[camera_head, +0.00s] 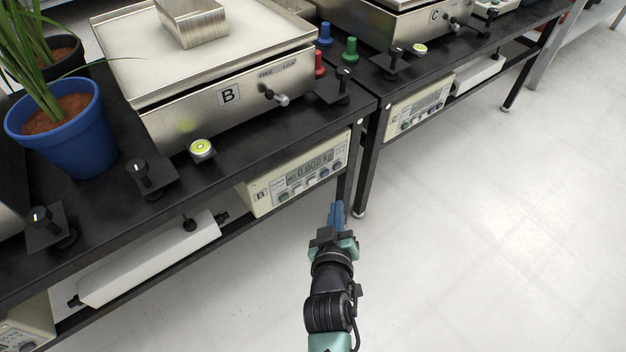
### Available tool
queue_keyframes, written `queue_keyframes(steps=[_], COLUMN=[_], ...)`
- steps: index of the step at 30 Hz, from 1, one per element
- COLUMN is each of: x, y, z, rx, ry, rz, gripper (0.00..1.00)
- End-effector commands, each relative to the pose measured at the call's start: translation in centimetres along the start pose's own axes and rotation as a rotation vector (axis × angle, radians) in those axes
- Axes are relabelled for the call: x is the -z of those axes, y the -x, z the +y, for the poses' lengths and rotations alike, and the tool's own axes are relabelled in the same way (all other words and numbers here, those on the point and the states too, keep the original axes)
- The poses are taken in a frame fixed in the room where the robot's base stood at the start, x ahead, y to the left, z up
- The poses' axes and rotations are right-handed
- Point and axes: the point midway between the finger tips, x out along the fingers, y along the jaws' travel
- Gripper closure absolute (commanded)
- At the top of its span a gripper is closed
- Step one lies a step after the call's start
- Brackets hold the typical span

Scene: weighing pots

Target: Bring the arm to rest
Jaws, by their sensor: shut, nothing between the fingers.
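My gripper (337,212) is shut and empty, with blue fingers. It is in the lower middle of the head view, in front of the black bench and over the pale floor. It shows just below and to the right of the display unit marked B (300,178), apart from it as far as I can tell. My arm runs down from the gripper to the bottom edge of the view. The rest of the arm is out of view.
The black bench (110,222) carries scale B (190,112), a blue plant pot (75,135), a bubble level (202,150) and black knobs. Scale C (400,22) stands on a second bench behind. The floor (490,230) on the right is clear.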

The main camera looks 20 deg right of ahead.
Motion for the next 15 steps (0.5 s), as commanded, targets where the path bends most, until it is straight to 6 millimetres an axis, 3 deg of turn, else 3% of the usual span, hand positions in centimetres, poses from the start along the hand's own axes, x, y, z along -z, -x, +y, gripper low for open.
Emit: queue_keyframes(steps=[15], x=[0.72], y=[0.0], z=[0.24], rx=[-0.002], ry=[-0.002], rz=[0.008], gripper=[1.0])
